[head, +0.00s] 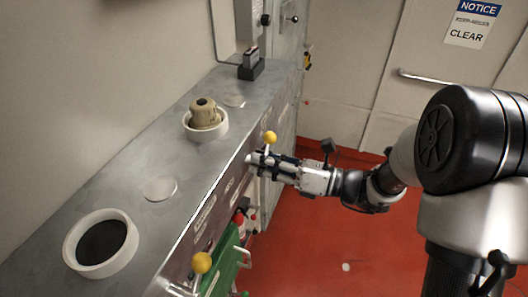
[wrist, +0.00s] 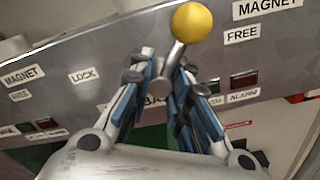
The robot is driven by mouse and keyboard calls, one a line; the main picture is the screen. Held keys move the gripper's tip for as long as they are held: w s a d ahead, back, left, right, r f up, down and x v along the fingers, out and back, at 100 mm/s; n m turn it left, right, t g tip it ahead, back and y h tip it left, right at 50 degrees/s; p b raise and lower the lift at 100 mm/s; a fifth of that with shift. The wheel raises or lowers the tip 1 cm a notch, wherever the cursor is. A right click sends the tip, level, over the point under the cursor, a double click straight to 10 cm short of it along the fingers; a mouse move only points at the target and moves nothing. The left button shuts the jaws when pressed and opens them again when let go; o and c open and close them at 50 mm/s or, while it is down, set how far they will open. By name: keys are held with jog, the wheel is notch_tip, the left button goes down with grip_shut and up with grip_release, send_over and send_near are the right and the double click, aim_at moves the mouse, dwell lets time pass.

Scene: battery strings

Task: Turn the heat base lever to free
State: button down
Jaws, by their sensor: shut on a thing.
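A lever with a yellow ball knob (wrist: 192,22) stands up between my fingertips in the wrist view, its metal shaft leaning right toward a FREE label (wrist: 241,35). My gripper (wrist: 162,72) is shut on the shaft below the knob. My fingers partly hide a label reading "BA", so the lever's full name is not readable. In the head view the same yellow knob (head: 269,137) shows just above my gripper (head: 262,164), at the front edge of the grey bench.
A second yellow-knobbed lever (head: 201,263) is nearer on the bench front, beside a green panel (head: 226,265). The grey bench top (head: 130,165) carries a white ring with a beige part (head: 204,115) and a white-rimmed dark well (head: 101,243). Red floor (head: 300,245) is open to the right.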

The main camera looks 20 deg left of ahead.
jog(key=shift+w+r+m+p, duration=0.2)
jog(key=shift+r+m+p, duration=0.2)
jog(key=shift+m+p, duration=0.2)
